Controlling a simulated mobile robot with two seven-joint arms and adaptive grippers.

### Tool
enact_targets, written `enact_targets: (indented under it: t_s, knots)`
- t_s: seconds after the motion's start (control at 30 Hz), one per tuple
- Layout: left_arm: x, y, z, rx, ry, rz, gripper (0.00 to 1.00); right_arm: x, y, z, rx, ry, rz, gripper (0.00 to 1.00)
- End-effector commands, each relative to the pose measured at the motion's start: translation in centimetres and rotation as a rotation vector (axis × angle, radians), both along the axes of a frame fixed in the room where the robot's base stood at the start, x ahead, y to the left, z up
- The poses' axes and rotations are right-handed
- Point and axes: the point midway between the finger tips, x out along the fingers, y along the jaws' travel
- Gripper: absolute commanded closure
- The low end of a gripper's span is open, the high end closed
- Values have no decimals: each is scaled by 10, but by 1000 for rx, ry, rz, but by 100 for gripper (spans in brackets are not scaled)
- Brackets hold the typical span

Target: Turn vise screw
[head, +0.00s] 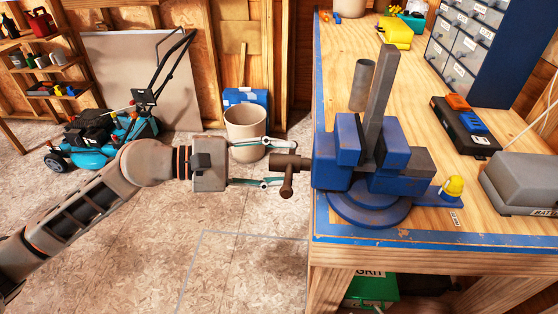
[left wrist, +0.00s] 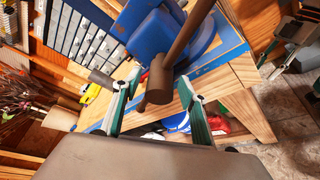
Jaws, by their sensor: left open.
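The blue vise (head: 345,165) sits on a round base at the workbench's near left corner. Its brown screw (head: 292,162) sticks out to the left, with a handle bar crossing its end. A tall grey metal bar (head: 379,95) stands upright between the jaws. My left gripper (head: 277,163) is open at the screw's end, one finger above it and one below in the head view. In the left wrist view, the screw end (left wrist: 158,84) shows between the two teal fingers, with the bar slanting past; contact is unclear.
On the workbench (head: 400,220) are a grey cylinder (head: 361,85) behind the vise, a yellow item (head: 452,187) beside it, a black case (head: 465,125) and a grey box (head: 520,180). A beige bucket (head: 245,125) and mower (head: 100,130) stand on the floor.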

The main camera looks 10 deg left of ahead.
Motion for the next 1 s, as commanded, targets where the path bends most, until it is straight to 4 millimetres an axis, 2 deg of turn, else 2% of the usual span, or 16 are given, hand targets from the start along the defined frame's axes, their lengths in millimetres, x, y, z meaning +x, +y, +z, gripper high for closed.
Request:
enact_targets:
  t_s: [0.03, 0.07, 0.1, 0.2, 0.67, 1.0]
  knots:
    - [0, 0, 0, 0, 0, 0, 57, 0, 0, 0, 0, 0, 0, 60]
    - [0, 0, 0, 0, 0, 0, 63, 0, 0, 0, 0, 0, 0, 60]
    - [0, 0, 0, 0, 0, 0, 73, 0, 0, 0, -1, 0, 1, 60]
    - [0, 0, 0, 0, 0, 0, 95, 0, 0, 1, 0, -1, 1, 60]
    - [0, 1, 1, 1, 72, 1, 95, 3, 0, 9, -1, -10, 1, 60]
    - [1, 1, 2, 2, 337, 0, 95, 5, -1, 19, -1, -14, 0, 60]
